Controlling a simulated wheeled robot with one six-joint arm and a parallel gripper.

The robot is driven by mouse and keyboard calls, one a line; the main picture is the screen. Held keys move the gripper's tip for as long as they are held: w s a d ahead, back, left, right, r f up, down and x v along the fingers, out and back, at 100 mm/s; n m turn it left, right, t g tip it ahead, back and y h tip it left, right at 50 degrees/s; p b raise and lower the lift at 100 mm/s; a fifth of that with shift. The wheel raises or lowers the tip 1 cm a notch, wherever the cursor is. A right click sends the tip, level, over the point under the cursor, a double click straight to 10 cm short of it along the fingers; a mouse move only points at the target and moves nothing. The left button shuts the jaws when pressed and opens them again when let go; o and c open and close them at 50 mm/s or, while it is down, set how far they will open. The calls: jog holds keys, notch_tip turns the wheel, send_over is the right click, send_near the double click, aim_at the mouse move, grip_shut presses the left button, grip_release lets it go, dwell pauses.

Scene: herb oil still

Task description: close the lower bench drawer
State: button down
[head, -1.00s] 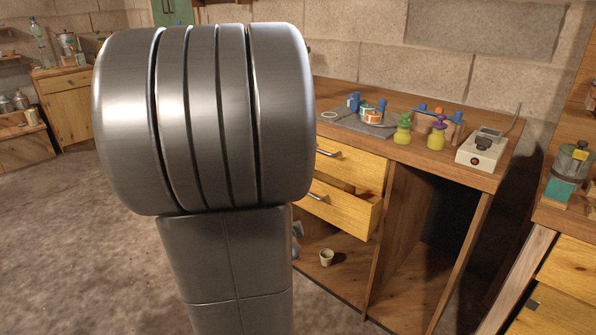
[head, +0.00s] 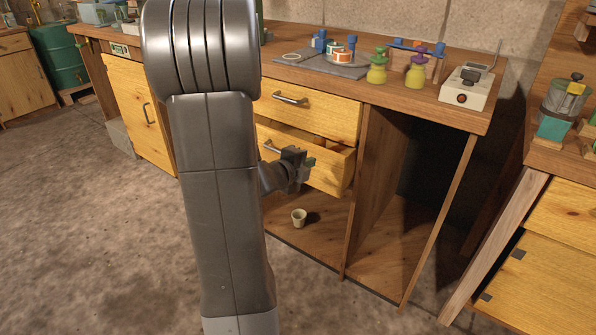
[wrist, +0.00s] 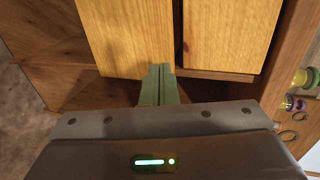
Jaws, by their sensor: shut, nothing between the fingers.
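The lower bench drawer (head: 332,168) is a yellow wood drawer standing partly open below the shut upper drawer (head: 335,115). Its grey handle (head: 271,147) shows left of my gripper. A few things show inside, too small to name. My gripper (head: 305,165) is in front of the lower drawer's front and hides part of it. In the wrist view my shut, empty fingers (wrist: 160,84) point at the lower drawer's front (wrist: 128,35); their tips overlap its edge in the picture. I cannot tell whether they touch it.
The bench top holds a grey mat (head: 330,66), green and purple-topped bottles (head: 415,72) and a white device (head: 468,88). A small cup (head: 298,217) stands on the bench's bottom shelf. Another bench (head: 560,215) is at the right. The floor at the left is clear.

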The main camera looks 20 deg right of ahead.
aim_at(326, 150)
jog(key=x, duration=0.3)
jog(key=r+x, duration=0.1)
jog(key=x, duration=0.1)
jog(key=shift+w+d+f+b, duration=0.1)
jog(key=shift+d+b, duration=0.05)
jog(key=shift+b, duration=0.25)
jog(key=shift+w+d, duration=0.25)
jog(key=shift+w+d, duration=1)
jog(key=shift+d, duration=0.3)
jog(key=shift+s+a, duration=0.1)
